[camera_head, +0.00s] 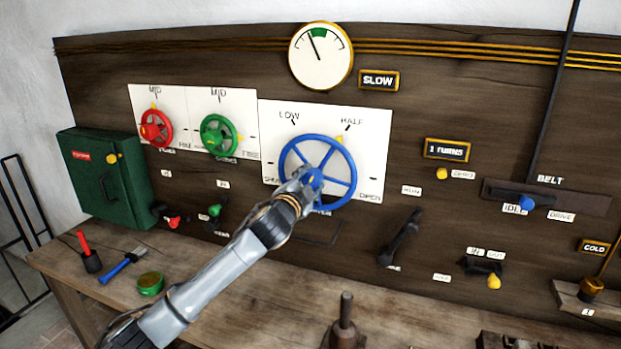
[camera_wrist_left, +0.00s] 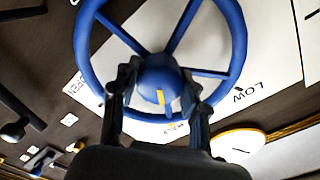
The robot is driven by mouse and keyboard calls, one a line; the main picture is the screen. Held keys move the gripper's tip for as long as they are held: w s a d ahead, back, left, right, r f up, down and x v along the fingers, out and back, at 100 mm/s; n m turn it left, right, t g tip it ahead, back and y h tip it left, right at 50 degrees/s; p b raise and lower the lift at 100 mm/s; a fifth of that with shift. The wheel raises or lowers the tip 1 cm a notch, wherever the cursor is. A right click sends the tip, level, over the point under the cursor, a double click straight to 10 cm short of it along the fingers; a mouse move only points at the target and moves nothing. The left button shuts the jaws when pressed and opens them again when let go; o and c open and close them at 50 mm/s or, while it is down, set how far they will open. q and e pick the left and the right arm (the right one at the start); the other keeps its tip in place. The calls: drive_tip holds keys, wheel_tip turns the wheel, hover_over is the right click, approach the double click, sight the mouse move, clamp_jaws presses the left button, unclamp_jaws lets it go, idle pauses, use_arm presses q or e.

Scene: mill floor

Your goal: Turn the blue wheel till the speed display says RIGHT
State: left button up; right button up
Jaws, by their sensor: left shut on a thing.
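The blue wheel (camera_head: 335,157) is mounted on a white panel with marks LOW, HALF and OPEN. Its yellow pointer is near HALF. My left gripper (camera_head: 309,181) is at the wheel's hub. In the left wrist view the two fingers of my left gripper (camera_wrist_left: 160,95) are shut around the blue hub (camera_wrist_left: 158,75), which has a yellow stripe. The blue rim (camera_wrist_left: 238,45) curves around the fingers. The speed display (camera_head: 378,80) reads SLOW. The round gauge (camera_head: 320,60) above has a green zone at the top, and its needle points left of that zone. My right gripper is not in view.
Red (camera_head: 155,128) and green (camera_head: 219,135) wheels are left of the blue one. A dark green box (camera_head: 103,178) hangs at the far left. A black lever (camera_head: 400,238) is right of my arm. The bench (camera_head: 250,300) holds small tools and a green tin (camera_head: 150,284).

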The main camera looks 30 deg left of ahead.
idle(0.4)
use_arm(q)
drive_tip(key=o, duration=1.1)
drive_tip(key=shift+o, duration=0.2)
drive_tip(key=v, duration=1.2)
drive_tip(key=shift+f, duration=0.1)
